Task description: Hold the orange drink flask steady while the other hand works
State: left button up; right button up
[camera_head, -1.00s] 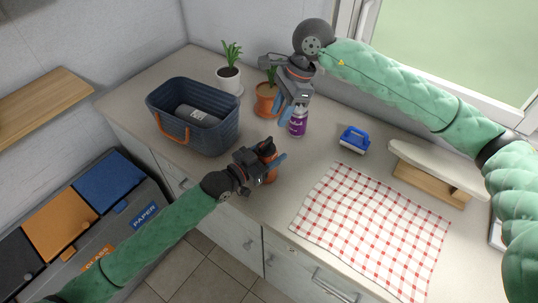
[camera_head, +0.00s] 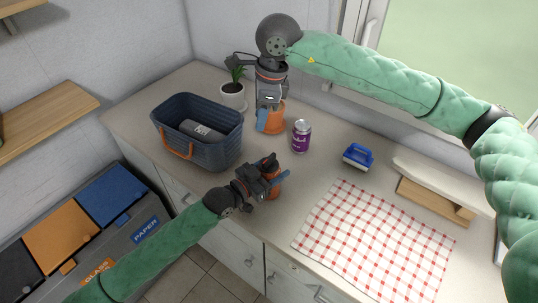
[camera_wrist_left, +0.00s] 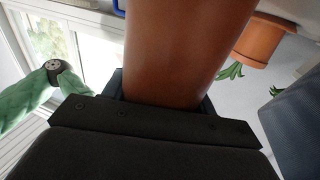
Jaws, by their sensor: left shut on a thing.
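The orange flask (camera_head: 274,190) stands near the counter's front edge, its dark top partly covered. My left gripper (camera_head: 271,183) is shut around it. In the left wrist view the flask (camera_wrist_left: 185,45) fills the upper middle, between the jaws. My right gripper (camera_head: 268,112) points down at the terracotta pot (camera_head: 272,125) at the back, with blue fingers in front of it. Whether they touch the pot, and how wide they are apart, I cannot tell. The purple can (camera_head: 301,137) stands upright and free, right of the pot.
A dark blue basket (camera_head: 215,153) with a grey item inside stands left of the flask. A white pot with a plant (camera_head: 232,96) is behind it.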

aim_at(269, 158)
jog(key=f+m, duration=0.4)
jog(key=m, duration=0.4)
jog(key=d+f+m+h, duration=0.1)
jog(key=f+m, duration=0.4)
jog(key=m, duration=0.4)
jog(key=d+f+m+h, duration=0.1)
jog(key=f+m, duration=0.4)
jog(key=m, duration=0.4)
jog(key=shift+s, duration=0.35)
grip_shut()
